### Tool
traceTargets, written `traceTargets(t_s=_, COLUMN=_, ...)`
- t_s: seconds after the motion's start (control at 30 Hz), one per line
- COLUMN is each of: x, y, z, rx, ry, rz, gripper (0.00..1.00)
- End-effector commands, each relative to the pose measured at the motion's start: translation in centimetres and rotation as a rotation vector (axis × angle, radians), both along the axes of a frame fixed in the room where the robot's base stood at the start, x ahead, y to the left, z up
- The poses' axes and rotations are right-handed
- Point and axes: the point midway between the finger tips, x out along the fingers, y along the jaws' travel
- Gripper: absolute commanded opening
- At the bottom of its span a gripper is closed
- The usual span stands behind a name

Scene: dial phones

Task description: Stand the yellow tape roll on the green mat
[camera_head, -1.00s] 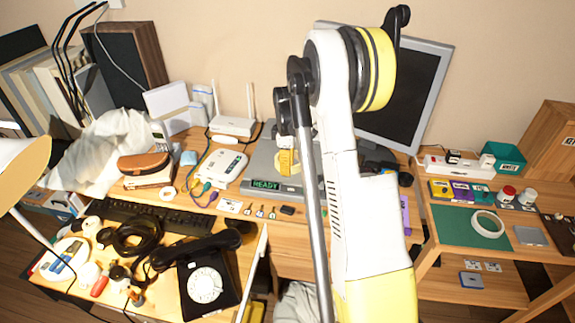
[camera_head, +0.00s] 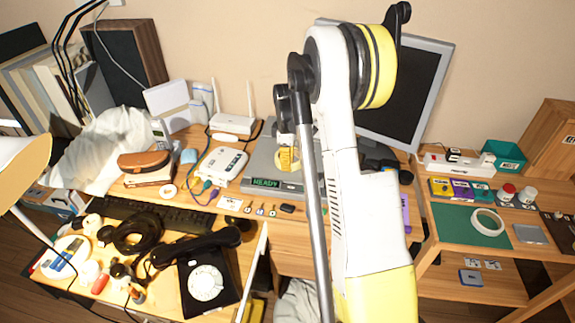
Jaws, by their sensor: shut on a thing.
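The yellow tape roll (camera_head: 288,159) appears upright, in front of the grey device with the READY display. My gripper (camera_head: 287,146) is just above it, partly hidden behind my own arm, and is shut on the roll's upper part. The fingers are small and hard to make out. The green mat (camera_head: 452,222) lies flat on the wooden side table at the right, well away from my gripper. A cream-white tape ring (camera_head: 487,222) lies flat on the mat's right part.
The grey READY device (camera_head: 262,186) is behind and below the roll. Small keys and tags lie in front of it. A monitor (camera_head: 410,95) stands behind my arm. Several small boxes and jars line the mat's back edge; a grey square (camera_head: 530,234) lies right of it.

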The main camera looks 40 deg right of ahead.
Motion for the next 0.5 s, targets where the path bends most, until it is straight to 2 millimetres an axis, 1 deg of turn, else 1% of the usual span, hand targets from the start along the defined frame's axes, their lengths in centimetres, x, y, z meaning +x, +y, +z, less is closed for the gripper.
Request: traceTargets(t_s=0.5, x=0.0, y=0.0, z=3.6, rx=0.0, ry=0.0, rz=0.0, gripper=0.0)
